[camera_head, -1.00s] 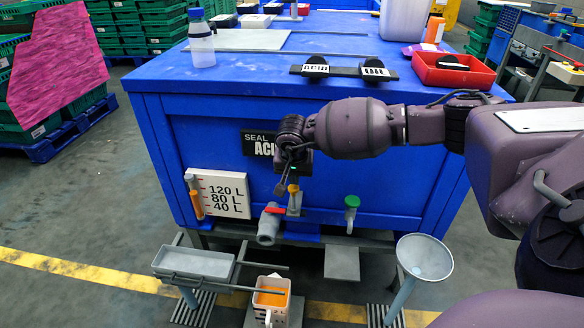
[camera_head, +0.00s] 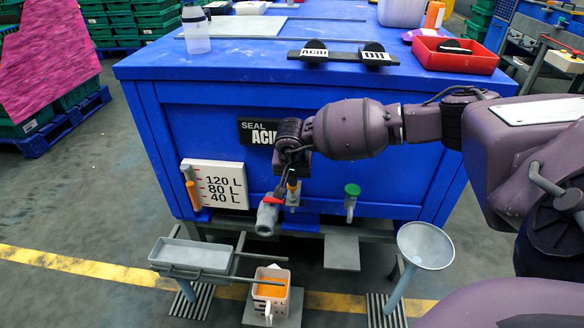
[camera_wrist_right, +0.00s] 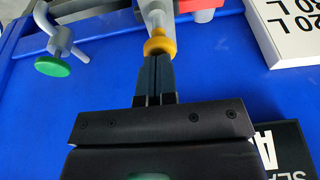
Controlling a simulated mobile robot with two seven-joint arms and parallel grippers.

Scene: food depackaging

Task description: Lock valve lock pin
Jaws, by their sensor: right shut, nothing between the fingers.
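The grey valve (camera_head: 267,222) with a red handle (camera_head: 272,200) sticks out low on the front of the blue tank. A yellow-collared pin (camera_head: 293,184) stands beside the handle; its yellow collar also shows in the right wrist view (camera_wrist_right: 160,46). My right gripper (camera_head: 279,196) is at the valve, its fingers just left of the yellow collar in the head view. In the wrist view its dark fingers (camera_wrist_right: 153,62) are shut and empty, with their tips at the collar's edge. I cannot tell whether they touch it. My left gripper is out of view.
A green-topped tap (camera_head: 351,190) sits right of the valve, and a level gauge (camera_head: 214,184) sits left. Below are a grey tray (camera_head: 195,255), a jug with orange contents (camera_head: 270,290) and a funnel (camera_head: 425,246). A red bin (camera_head: 455,61) stands on the tank.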

